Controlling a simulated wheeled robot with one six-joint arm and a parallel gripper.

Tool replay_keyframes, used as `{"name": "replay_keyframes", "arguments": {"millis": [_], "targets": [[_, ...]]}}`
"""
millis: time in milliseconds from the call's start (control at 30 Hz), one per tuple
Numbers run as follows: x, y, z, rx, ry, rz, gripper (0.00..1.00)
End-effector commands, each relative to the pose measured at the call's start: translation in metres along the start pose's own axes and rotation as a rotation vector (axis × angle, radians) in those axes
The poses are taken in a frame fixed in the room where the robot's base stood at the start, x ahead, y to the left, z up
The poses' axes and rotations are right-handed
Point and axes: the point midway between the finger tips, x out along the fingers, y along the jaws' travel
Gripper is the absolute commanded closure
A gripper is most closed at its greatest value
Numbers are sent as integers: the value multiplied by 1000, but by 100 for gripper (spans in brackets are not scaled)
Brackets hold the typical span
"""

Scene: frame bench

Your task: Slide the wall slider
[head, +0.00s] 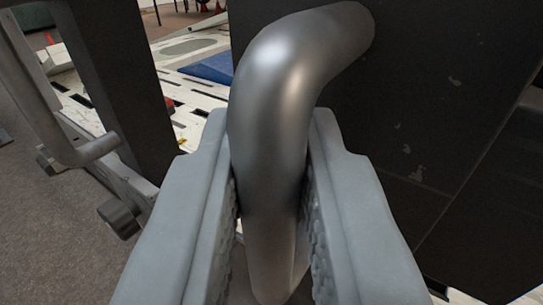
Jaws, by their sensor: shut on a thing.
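A thick, bent metal handle (285,85) fills the middle of the head view. Its upper end curves right and meets a dark flat panel (430,130), which looks like the wall slider. My gripper (268,190) is shut on the handle, with one grey finger on each side of its straight part. The ridged inner pads face the metal. The lower end of the handle runs down between the fingers, and part of it is hidden by them.
A dark upright post (115,85) stands to the left, with a gap between it and the panel. A grey metal frame with a bar (85,150) is at the far left. Grey floor (45,240) shows at lower left. A blue mat (210,68) lies beyond the gap.

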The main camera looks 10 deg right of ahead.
Motion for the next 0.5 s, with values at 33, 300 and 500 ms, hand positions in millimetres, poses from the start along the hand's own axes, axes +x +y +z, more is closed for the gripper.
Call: {"name": "replay_keyframes", "arguments": {"millis": [33, 300, 500], "targets": [[0, 0, -12, 0, 5, 0, 100], [0, 0, -39, 0, 2, 0, 100], [0, 0, -42, 0, 1, 0, 100]]}}
